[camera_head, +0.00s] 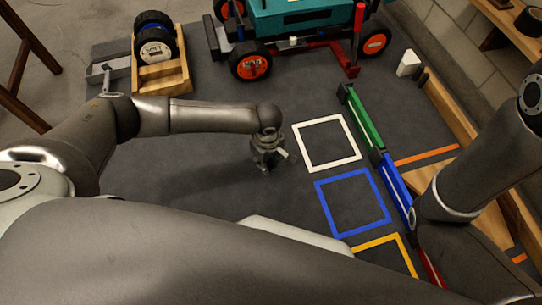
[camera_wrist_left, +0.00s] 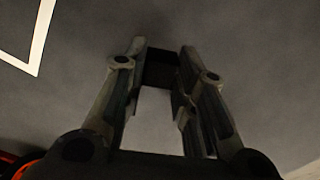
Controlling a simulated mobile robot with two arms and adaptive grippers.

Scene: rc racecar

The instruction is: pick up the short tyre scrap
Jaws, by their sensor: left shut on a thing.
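My left gripper (camera_head: 267,165) points down over the dark grey mat, just left of the white square outline. In the left wrist view, its two fingers (camera_wrist_left: 160,72) are shut on a small black block, the short tyre scrap (camera_wrist_left: 161,66), held between the fingertips. The scrap is too small and dark to make out in the head view. I cannot tell whether it touches the mat. My right arm comes in at the right, but its gripper does not show.
White (camera_head: 358,158), blue (camera_head: 318,205) and yellow (camera_head: 405,248) square outlines lie right of the gripper. Green (camera_head: 362,120) and blue (camera_head: 397,184) bars run beside them. A teal car (camera_head: 300,22) and a wooden wheel stand (camera_head: 168,76) are at the back. The mat left of the outlines is clear.

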